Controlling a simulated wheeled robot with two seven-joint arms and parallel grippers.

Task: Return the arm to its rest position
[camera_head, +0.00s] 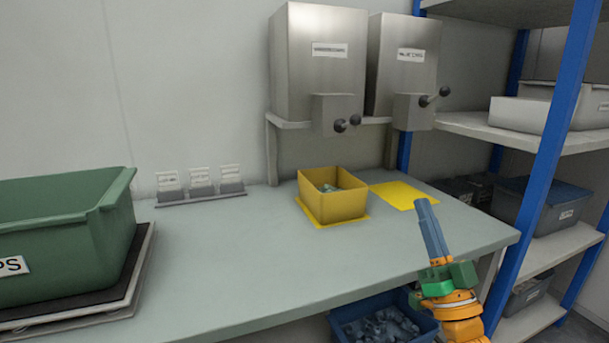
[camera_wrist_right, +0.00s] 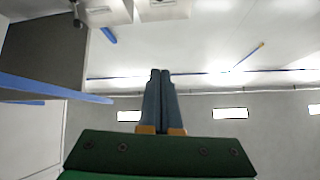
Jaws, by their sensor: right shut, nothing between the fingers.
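My right gripper (camera_head: 422,205) is at the right front of the table, raised with its blue-grey fingers pointing up. In the right wrist view its two fingers (camera_wrist_right: 160,72) lie together, shut, with nothing between them. The view past them shows ceiling lights and walls. My right arm's orange and green wrist shows below the fingers at the table's right front edge. My left gripper is not in view.
A yellow bin (camera_head: 335,204) with small parts stands on the table (camera_head: 230,255), beside an empty yellow mat (camera_head: 399,194). Two metal dispensers (camera_head: 318,65) hang behind. A green crate (camera_head: 60,240) stands left. A blue-posted shelf (camera_head: 545,150) is right; a blue bin (camera_head: 345,325) sits below.

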